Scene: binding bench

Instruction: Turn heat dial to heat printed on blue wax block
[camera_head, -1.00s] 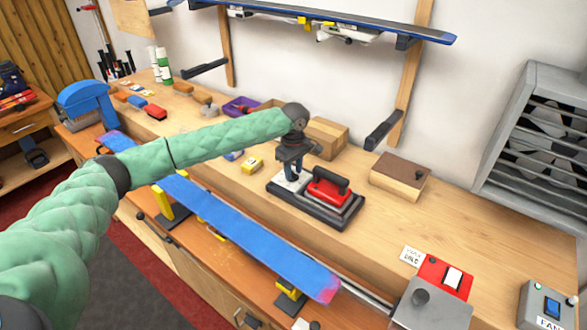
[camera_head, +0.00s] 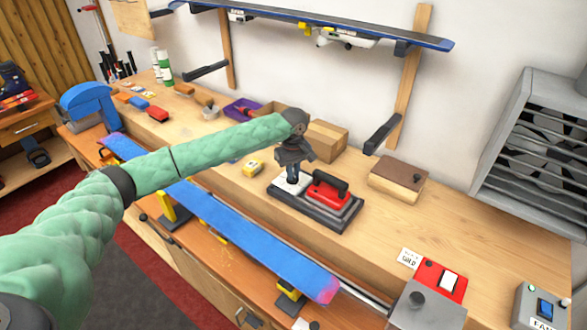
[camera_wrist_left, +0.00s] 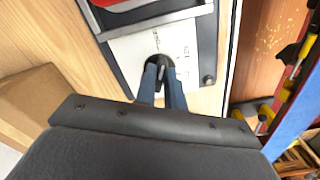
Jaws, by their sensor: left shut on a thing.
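The red-handled wax iron (camera_head: 329,187) sits on a dark base with a white dial plate (camera_head: 287,186). My left gripper (camera_head: 293,178) points down at this plate. In the left wrist view its blue fingers (camera_wrist_left: 163,82) are shut on the dark round heat dial (camera_wrist_left: 160,62). The dial is mostly covered by the fingers, and the marks on the plate (camera_wrist_left: 125,52) are too small to read. A yellow block (camera_head: 253,167) lies on the bench left of the iron. My arm hides most of the area beside it. I cannot read a heat on any blue block. My right gripper is out of view.
A blue ski (camera_head: 250,243) lies in clamps along the bench front. A cardboard box (camera_head: 326,139) stands behind the iron, and a brown-topped block (camera_head: 398,178) to its right. A red switch box (camera_head: 440,278) is at the front right. Bare bench lies between.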

